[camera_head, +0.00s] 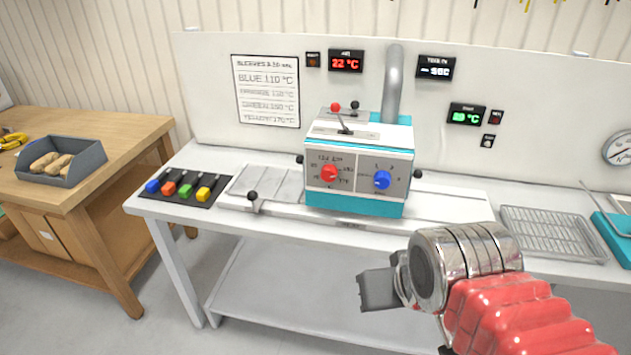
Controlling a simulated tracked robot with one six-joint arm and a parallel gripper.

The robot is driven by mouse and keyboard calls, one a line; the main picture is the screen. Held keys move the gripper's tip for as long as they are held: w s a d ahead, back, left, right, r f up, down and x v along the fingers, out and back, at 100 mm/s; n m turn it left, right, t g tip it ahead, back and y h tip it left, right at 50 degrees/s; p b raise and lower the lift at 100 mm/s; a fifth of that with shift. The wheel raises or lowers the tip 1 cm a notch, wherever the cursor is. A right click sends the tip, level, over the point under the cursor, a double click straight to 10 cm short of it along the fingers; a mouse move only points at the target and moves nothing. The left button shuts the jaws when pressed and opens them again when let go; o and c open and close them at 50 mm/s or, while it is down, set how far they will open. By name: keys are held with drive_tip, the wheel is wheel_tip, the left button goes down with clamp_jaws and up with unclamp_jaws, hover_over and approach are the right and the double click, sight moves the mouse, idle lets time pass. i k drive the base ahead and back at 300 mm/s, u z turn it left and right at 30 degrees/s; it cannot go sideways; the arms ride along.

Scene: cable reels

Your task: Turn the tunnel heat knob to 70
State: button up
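A white and teal machine (358,203) stands on the bench, with two knobs on its grey front panel. The red knob (329,173) is on the left, inside a ring of small numbers that look like a heat scale. The blue knob (381,180) is on the right with its own marks. Neither pointer setting can be read clearly, and no label naming the tunnel heat is legible. My gripper (376,290) is in front of the bench, below and apart from the machine, touching neither knob. Its fingers show as one grey block, so their opening is unclear.
A red display (345,61) reads 22 °C; a green °C display (466,115) is blurred. A lever (253,200) with a black ball stands left of the machine. Colored blocks (186,189) lie further left, a wire rack (550,232) right. Space before the panel is clear.

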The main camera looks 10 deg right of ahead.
sight(329, 174)
drive_tip(key=u, duration=3.35)
drive_tip(key=k, duration=0.5)
drive_tip(key=z, duration=0.2)
